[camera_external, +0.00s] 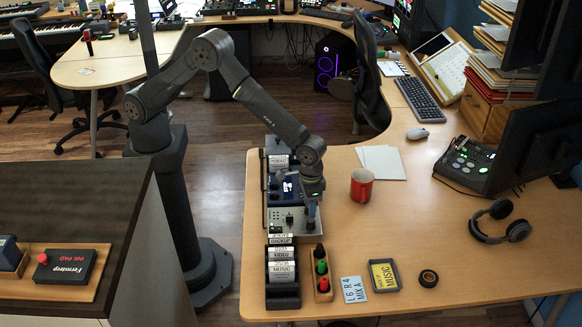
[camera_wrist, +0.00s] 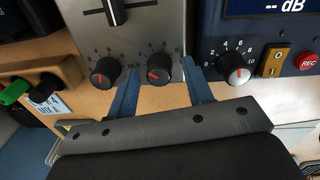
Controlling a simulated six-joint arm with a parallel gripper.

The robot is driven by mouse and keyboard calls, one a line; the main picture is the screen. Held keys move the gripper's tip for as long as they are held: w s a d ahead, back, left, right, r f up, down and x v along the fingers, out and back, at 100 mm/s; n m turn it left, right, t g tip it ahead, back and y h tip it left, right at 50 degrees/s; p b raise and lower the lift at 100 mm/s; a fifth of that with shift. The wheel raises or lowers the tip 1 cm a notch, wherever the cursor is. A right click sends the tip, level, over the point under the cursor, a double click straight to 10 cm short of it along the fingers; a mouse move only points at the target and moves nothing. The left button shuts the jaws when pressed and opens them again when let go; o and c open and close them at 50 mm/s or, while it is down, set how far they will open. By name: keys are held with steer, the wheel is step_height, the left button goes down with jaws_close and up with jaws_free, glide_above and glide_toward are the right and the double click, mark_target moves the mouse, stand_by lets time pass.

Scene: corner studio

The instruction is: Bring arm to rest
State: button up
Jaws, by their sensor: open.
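My gripper (camera_external: 311,222) points down over the front right of the grey control panel (camera_external: 280,218) on the desk, with my arm reaching across from its base on the left. In the wrist view my gripper (camera_wrist: 160,72) is open, its two blue fingers apart. A black knob (camera_wrist: 158,70) with a red mark shows between the fingertips; nothing is seen gripped, and I cannot tell whether the fingers touch it. Another black knob (camera_wrist: 105,72) is left of the fingers. A knob with a pale face (camera_wrist: 238,75) is to the right on a blue unit (camera_wrist: 222,35).
A rack of labelled cartridges (camera_external: 283,291) and a wooden marker holder (camera_external: 324,296) stand in front of the panel. A red mug (camera_external: 361,188) stands to the right, with headphones (camera_external: 517,230) further right. The desk between mug and headphones is clear.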

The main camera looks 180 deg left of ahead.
step_height(320, 180, up, 16)
steer(key=shift+s+f, duration=0.2)
steer(key=shift+f, duration=0.05)
stand_by(0.3)
steer(key=shift+o, duration=1)
steer(key=shift+d, duration=0.1)
steer(key=o, duration=1)
steer(key=shift+m, duration=0.9)
steer(key=w+d+r, duration=0.1)
steer(key=d, duration=0.1)
steer(key=w+d+r, duration=0.1)
steer(key=d, duration=0.1)
steer(key=w+d, duration=0.1)
steer(key=d, duration=0.1)
steer(key=shift+w+d+r, duration=0.25)
steer(key=shift+w+r, duration=0.05)
steer(key=shift+r, duration=0.1)
steer(key=shift+c, duration=0.2)
step_height(320, 180, down, 10)
steer(key=shift+r, duration=0.15)
steer(key=shift+r, duration=0.1)
step_height(320, 180, up, 10)
steer(key=shift+c, duration=0.4)
